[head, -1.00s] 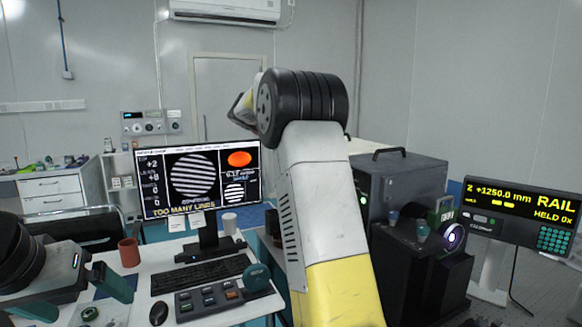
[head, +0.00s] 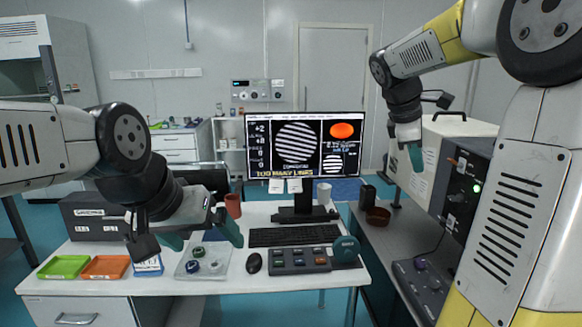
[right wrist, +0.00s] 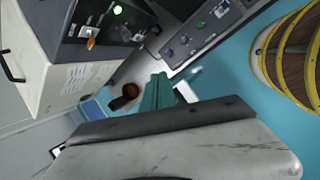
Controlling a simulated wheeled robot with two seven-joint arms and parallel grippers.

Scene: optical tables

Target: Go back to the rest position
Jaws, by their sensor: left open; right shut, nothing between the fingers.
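My left gripper (head: 202,236) hangs over the left part of the white desk in the head view. Its two teal fingers are apart with nothing between them. My right arm comes in from the right and bends at the upper right. My right gripper (head: 415,158) points down in front of the white-and-black instrument box (head: 425,185), its teal fingers shut and empty. In the right wrist view the shut fingers (right wrist: 157,92) show above the blue floor and beside a control box. Whether anything touches the right gripper is hidden.
The white desk (head: 200,288) holds a monitor (head: 304,146), keyboard (head: 293,235), mouse (head: 254,263), button panel (head: 300,260), red mug (head: 233,206), green tray (head: 64,267) and orange tray (head: 105,267). A brown bowl (head: 378,217) stands on the grey side table.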

